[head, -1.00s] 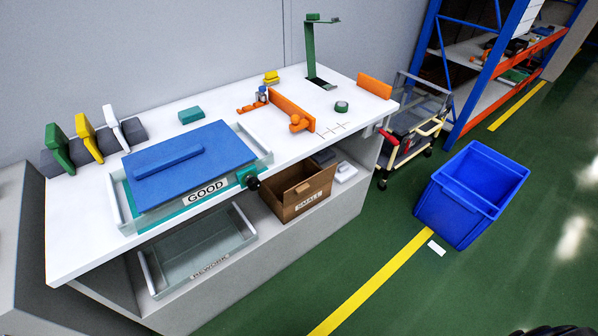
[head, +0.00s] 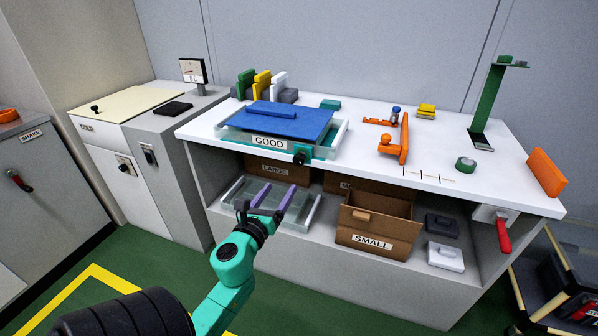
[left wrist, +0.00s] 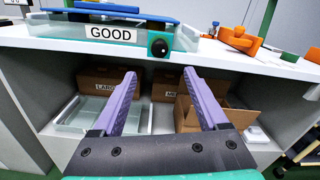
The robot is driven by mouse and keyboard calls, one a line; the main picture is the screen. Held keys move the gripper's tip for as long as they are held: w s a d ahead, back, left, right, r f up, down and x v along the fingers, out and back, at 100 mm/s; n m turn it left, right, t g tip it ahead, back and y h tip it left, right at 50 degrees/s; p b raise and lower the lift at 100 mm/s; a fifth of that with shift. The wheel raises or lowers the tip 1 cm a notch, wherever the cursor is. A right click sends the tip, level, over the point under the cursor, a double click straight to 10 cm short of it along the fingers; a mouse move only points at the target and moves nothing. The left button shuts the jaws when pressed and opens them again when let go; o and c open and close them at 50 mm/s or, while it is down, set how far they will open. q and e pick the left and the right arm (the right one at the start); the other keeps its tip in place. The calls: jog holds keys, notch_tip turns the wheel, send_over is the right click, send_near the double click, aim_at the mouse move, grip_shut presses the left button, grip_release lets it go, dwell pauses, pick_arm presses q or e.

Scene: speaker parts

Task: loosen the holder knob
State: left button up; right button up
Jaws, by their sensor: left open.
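A round black knob (head: 300,157) sits on a teal block at the front right of the GOOD tray (head: 228,133), at the bench's front edge. It also shows in the left wrist view (left wrist: 158,47), above and ahead of the fingers. An orange fixture with a round orange knob (head: 386,146) stands farther right on the benchtop. I cannot tell which one is the holder knob. My left gripper (head: 277,190) has purple fingers spread open and empty, in front of the bench and below the black knob, apart from it. My right gripper is not in view.
A blue slab (head: 290,122) covers the GOOD tray. Below, the shelf holds a clear tray (head: 246,206) and a SMALL carton (head: 375,232). A red handle (head: 503,235) projects at the bench's right end. Open green floor lies before the bench.

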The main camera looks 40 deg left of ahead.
aim_at(298, 162)
pick_arm(q)
jog(key=p+x, duration=0.1)
jog(key=x, duration=1.3)
jog(key=shift+w+a+f, duration=0.1)
jog(key=shift+w+a, duration=0.05)
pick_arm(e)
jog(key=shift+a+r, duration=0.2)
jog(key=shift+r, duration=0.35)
pick_arm(q)
grip_shut()
jog(key=shift+n, duration=0.5)
